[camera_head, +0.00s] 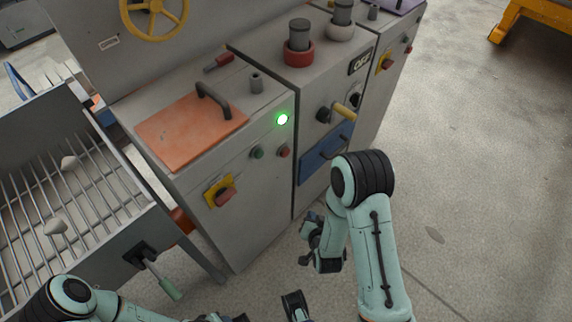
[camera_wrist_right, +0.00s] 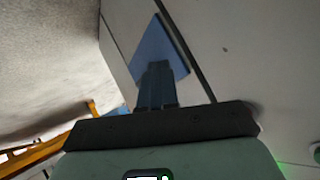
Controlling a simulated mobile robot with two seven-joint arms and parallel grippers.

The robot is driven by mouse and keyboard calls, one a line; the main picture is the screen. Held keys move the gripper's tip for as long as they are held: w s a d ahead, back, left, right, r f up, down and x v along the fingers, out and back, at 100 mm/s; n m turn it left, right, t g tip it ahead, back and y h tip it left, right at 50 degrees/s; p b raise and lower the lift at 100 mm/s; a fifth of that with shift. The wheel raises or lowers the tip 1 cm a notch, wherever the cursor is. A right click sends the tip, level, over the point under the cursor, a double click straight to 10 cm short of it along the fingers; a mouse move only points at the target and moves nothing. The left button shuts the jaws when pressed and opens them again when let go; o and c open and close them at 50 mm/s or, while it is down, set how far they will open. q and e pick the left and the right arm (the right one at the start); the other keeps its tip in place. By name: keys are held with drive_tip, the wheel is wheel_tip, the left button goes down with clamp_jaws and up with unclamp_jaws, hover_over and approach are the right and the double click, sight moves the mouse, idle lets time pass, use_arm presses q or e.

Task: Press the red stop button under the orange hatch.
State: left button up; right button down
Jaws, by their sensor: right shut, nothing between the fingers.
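The orange hatch (camera_head: 182,135) lies flat and closed on top of the left grey cabinet, with a dark arched handle (camera_head: 212,97) at its right side. No stop button shows under the hatch; the closed lid hides whatever is below. My right gripper (camera_head: 306,259) is low in front of the cabinets, right of and below the hatch, well apart from it. In the right wrist view its fingers (camera_wrist_right: 157,85) are together and empty, in front of a blue panel. My left arm comes in at the bottom left; its gripper is cut off by the lower edge and unclear.
The front face bears a lit green lamp (camera_head: 282,119), a small red button (camera_head: 284,151), a green button (camera_head: 257,152) and a red knob on a yellow plate (camera_head: 223,191). A wire rack (camera_head: 70,190) stands left. Open floor (camera_head: 480,170) lies right.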

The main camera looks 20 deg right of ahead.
sight(285, 152)
use_arm(q)
drive_tip(key=w+a+f+t+b, duration=0.1)
drive_tip(key=w+f+b, duration=0.2)
drive_tip(key=f+b, duration=0.2)
wheel_tip(285, 152, down, 2)
drive_tip(key=shift+w+a+f+y, duration=0.2)
drive_tip(key=shift+w+y, duration=0.1)
drive_tip(key=shift+w, duration=0.1)
use_arm(e)
drive_tip(key=w+d+r+m+t+h, duration=0.1)
drive_tip(key=w+r+m+t+h, duration=0.1)
drive_tip(key=r+t, duration=0.2)
drive_tip(key=w+d+r+m+t+h, duration=0.1)
drive_tip(key=w+d+r+t+h, duration=0.1)
drive_tip(key=r, duration=0.6)
drive_tip(key=shift+w+r+m+t+h, duration=0.35)
drive_tip(key=shift+w+t, duration=0.25)
drive_tip(key=shift+t, duration=0.3)
use_arm(q)
drive_tip(key=shift+r, duration=0.1)
use_arm(e)
drive_tip(key=shift+w, duration=0.15)
use_arm(q)
drive_tip(key=shift+s+d, duration=0.1)
drive_tip(key=shift+s, duration=0.1)
use_arm(e)
drive_tip(key=w+a, duration=0.3)
drive_tip(key=w, duration=0.5)
drive_tip(key=shift+a, duration=0.2)
